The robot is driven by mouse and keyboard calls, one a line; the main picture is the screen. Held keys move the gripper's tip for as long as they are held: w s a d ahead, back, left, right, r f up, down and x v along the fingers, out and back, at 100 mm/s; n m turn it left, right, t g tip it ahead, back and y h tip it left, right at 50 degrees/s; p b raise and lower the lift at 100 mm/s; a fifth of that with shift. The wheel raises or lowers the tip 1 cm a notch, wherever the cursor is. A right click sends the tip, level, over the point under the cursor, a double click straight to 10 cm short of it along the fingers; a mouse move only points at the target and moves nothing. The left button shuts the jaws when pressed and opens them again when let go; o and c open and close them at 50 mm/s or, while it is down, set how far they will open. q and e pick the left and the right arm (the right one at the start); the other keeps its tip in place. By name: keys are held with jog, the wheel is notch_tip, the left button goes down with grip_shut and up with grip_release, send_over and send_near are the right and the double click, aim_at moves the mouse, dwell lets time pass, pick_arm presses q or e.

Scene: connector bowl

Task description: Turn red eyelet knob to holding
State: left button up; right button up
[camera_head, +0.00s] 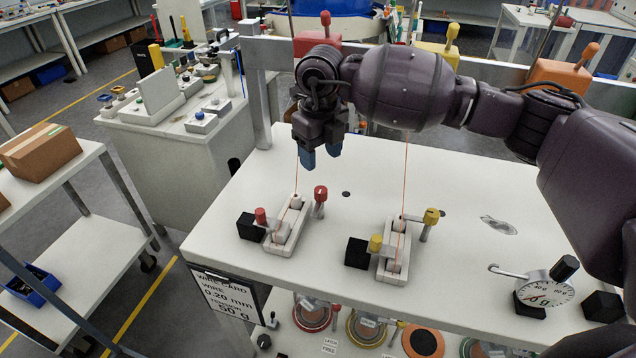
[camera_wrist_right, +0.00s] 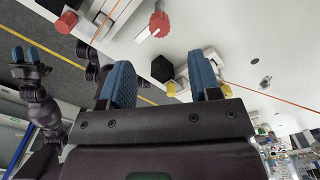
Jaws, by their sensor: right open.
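The red fixture is a white block (camera_head: 287,228) on the table with two red knobs. One red knob (camera_head: 320,193) stands on a short post at its back right; the other red knob (camera_head: 261,214) is at its front left. I cannot tell which is the eyelet knob. In the right wrist view, a red knob (camera_wrist_right: 159,23) shows beyond the fingers. My right gripper (camera_head: 321,154) points down, open and empty, above and behind the red fixture, apart from both knobs. My left gripper (camera_wrist_right: 25,54) shows only in the right wrist view, its blue fingers apart.
A similar fixture with yellow knobs (camera_head: 431,216) stands to the right. Thin red wires (camera_head: 406,165) rise from both fixtures. A dial gauge (camera_head: 545,289) sits at the table's right front. Red (camera_head: 317,43) and orange (camera_head: 560,76) blocks line the back rail.

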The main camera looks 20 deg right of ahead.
aim_at(320, 189)
notch_tip(320, 189, down, 10)
jog(key=shift+r, duration=0.25)
dwell(0.3)
jog(key=c, duration=0.9)
